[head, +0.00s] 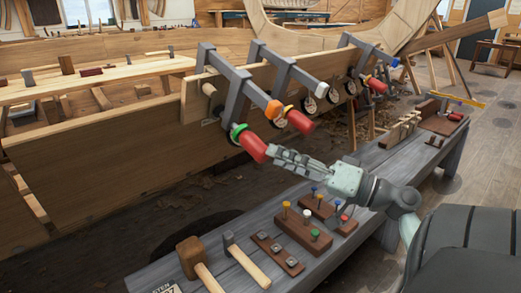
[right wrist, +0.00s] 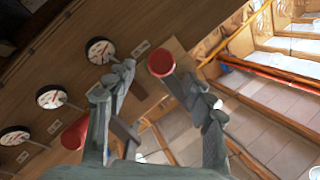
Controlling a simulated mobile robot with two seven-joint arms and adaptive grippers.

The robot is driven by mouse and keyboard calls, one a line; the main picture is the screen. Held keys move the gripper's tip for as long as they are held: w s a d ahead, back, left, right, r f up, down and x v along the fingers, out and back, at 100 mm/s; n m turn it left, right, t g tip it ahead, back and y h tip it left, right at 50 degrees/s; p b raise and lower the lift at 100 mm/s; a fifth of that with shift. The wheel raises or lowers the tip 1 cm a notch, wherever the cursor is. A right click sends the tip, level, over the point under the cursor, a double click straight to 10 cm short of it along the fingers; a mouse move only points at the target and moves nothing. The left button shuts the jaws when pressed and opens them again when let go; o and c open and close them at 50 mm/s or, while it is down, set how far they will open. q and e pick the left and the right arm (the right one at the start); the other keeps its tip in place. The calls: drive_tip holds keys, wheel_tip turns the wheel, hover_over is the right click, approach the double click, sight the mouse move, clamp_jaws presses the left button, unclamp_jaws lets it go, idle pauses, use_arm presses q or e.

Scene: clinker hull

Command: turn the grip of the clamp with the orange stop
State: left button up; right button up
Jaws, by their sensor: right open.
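The clamp nearest me (head: 235,90) is a grey bar clamp on the plank, and an orange stop (head: 273,110) caps its bar. Its red grip (head: 252,147) sits below a green collar (head: 237,132) and slants down to the right. My right gripper (head: 278,156) is open, its fingertips at the lower end of this grip. In the right wrist view, the round red end of the grip (right wrist: 161,62) shows between and just beyond the open fingers (right wrist: 157,90). I cannot tell whether they touch it. My left gripper is not in view.
Close right stands a clamp with a white stop (head: 322,90) and a red grip (head: 300,122). Beyond is one with a blue stop (head: 396,61). Round gauges (right wrist: 100,50) line the plank. Below, a grey bench (head: 150,277) carries a mallet (head: 190,258), hammer and pegged blocks.

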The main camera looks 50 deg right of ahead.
drive_tip(key=v, duration=0.2)
drive_tip(key=shift+s+f, duration=0.1)
drive_tip(key=shift+s, duration=0.25)
idle(1.4)
